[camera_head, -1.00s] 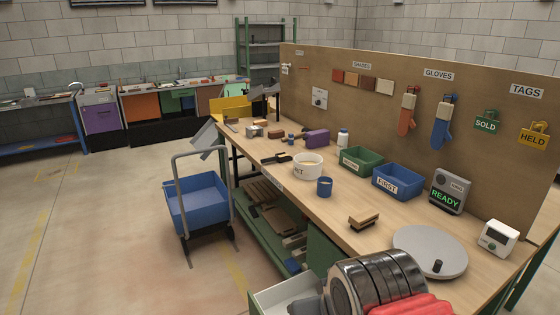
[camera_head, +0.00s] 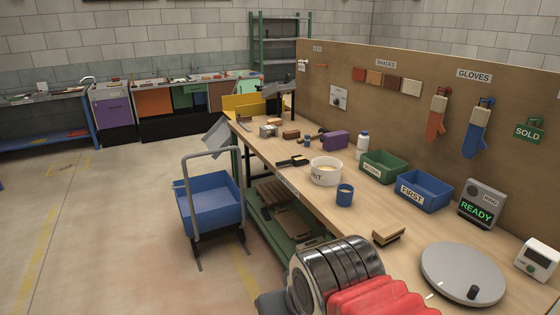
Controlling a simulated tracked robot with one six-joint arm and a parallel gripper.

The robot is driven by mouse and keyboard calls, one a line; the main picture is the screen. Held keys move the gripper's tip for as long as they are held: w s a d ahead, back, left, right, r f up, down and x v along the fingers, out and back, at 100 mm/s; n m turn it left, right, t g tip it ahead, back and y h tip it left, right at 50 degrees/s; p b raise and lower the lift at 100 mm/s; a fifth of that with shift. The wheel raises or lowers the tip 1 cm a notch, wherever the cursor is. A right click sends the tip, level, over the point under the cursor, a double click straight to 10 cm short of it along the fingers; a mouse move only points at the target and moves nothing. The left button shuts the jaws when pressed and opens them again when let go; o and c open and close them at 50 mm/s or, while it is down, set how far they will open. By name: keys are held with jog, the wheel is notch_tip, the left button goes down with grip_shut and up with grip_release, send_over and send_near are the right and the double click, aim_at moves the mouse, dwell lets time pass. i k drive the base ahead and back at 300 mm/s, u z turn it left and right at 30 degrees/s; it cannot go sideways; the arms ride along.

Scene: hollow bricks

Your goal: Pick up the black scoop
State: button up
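A small black object (camera_head: 292,161), which looks like the black scoop, lies on the wooden workbench (camera_head: 345,217) near its front edge. It is just left of a white pot (camera_head: 325,171) with a label and pale contents. It is small in the picture, so its exact shape is hard to tell. Part of my arm, with dark rings and a red ribbed cover, fills the bottom of the view.
A blue mug (camera_head: 345,195), green bin (camera_head: 382,166), blue bin (camera_head: 424,190), brush (camera_head: 389,236) and grey round plate (camera_head: 462,273) stand on the bench. A blue cart (camera_head: 210,203) stands by the bench's front left. The floor (camera_head: 90,230) left of the cart is clear.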

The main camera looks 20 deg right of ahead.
aim_at(292, 162)
jog(key=u, duration=0.55)
jog(key=i, duration=2.2)
jog(key=z, duration=0.8)
jog(key=i, duration=1.05)
jog(key=z, duration=0.5)
